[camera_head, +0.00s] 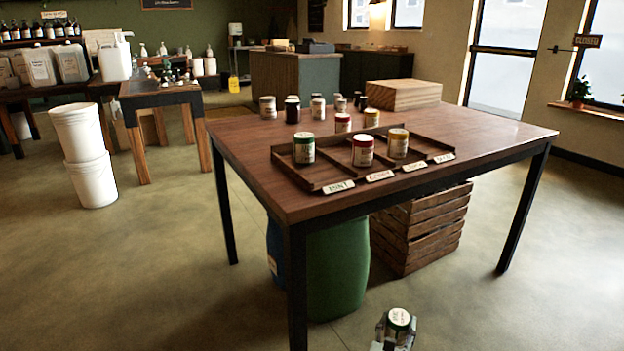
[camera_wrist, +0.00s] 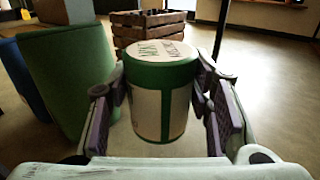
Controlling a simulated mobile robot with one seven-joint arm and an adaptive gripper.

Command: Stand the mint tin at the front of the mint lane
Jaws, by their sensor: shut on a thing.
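The mint tin (camera_head: 400,318), white with a green lid, is held upright in my gripper (camera_head: 396,332) at the bottom of the head view, low in front of the table. In the wrist view the tin (camera_wrist: 161,108) sits between both finger pads of my gripper (camera_wrist: 160,118), its lid lettering visible. The dark wooden lane tray (camera_head: 316,184) lies on the table. Its leftmost lane has a label (camera_head: 338,187) that seems to read mint. Another green-lidded tin (camera_head: 304,149) stands toward the back of that lane, with bare lane in front of it.
In neighbouring lanes stand a red-lidded tin (camera_head: 363,151) and a yellow-lidded tin (camera_head: 397,144), with more behind. The table (camera_head: 480,140) has a dark front leg (camera_head: 297,290). A green barrel (camera_head: 338,270) and a wooden crate (camera_head: 425,230) stand beneath.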

